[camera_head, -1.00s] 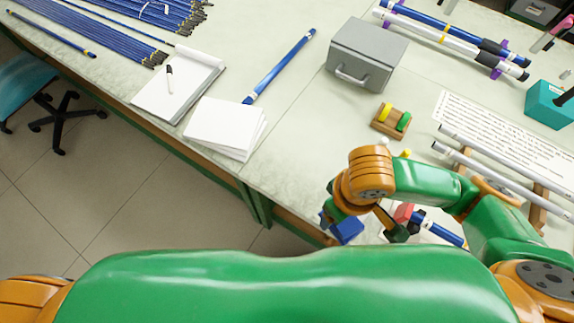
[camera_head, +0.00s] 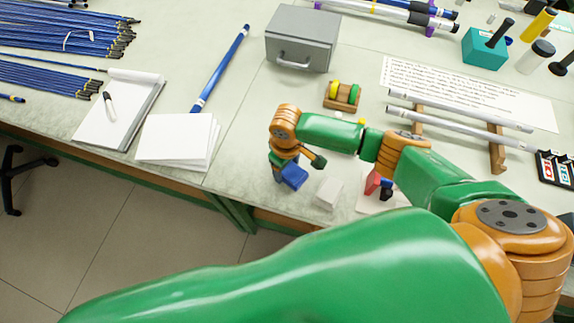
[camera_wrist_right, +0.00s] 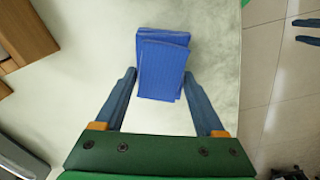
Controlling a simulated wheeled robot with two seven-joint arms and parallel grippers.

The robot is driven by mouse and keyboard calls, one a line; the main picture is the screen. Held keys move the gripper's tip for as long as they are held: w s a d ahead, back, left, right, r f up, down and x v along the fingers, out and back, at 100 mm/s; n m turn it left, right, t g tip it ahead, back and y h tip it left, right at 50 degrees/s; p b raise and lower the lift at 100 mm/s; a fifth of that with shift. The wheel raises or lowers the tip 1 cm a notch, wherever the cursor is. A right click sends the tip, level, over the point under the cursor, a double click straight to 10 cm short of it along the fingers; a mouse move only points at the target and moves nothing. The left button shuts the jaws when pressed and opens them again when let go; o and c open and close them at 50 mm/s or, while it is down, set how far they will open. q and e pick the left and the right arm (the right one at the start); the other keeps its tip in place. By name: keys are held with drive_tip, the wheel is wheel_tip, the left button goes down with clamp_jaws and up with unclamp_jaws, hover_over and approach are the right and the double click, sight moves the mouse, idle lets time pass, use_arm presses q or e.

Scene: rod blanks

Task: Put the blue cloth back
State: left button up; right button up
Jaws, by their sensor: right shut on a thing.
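The blue cloth (camera_head: 293,177) is a small folded pad near the table's front edge. In the right wrist view the cloth (camera_wrist_right: 162,66) lies between the fingertips, which touch its two sides. My right gripper (camera_wrist_right: 160,75) is shut on it. In the head view the right gripper (camera_head: 287,168) points down at the cloth, and its fingers are partly hidden by the wrist. I cannot tell clearly whether the cloth is clear of the tabletop. My left gripper is out of view.
A white block (camera_head: 329,192) and a red block (camera_head: 372,182) stand right of the cloth. A wooden holder (camera_head: 342,96) and a grey box (camera_head: 302,40) are farther back. A stack of white paper (camera_head: 176,138) lies left. Bare tabletop lies between the paper and the cloth.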

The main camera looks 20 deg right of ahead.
sight(287, 169)
drive_tip(key=shift+f, duration=0.15)
drive_tip(key=o, duration=1.3)
drive_tip(key=shift+r, duration=0.4)
wheel_tip(287, 169, up, 12)
drive_tip(key=shift+s+a+f, duration=0.1)
drive_tip(key=shift+a+f, duration=0.05)
drive_tip(key=shift+f, duration=0.1)
drive_tip(key=shift+s, duration=0.1)
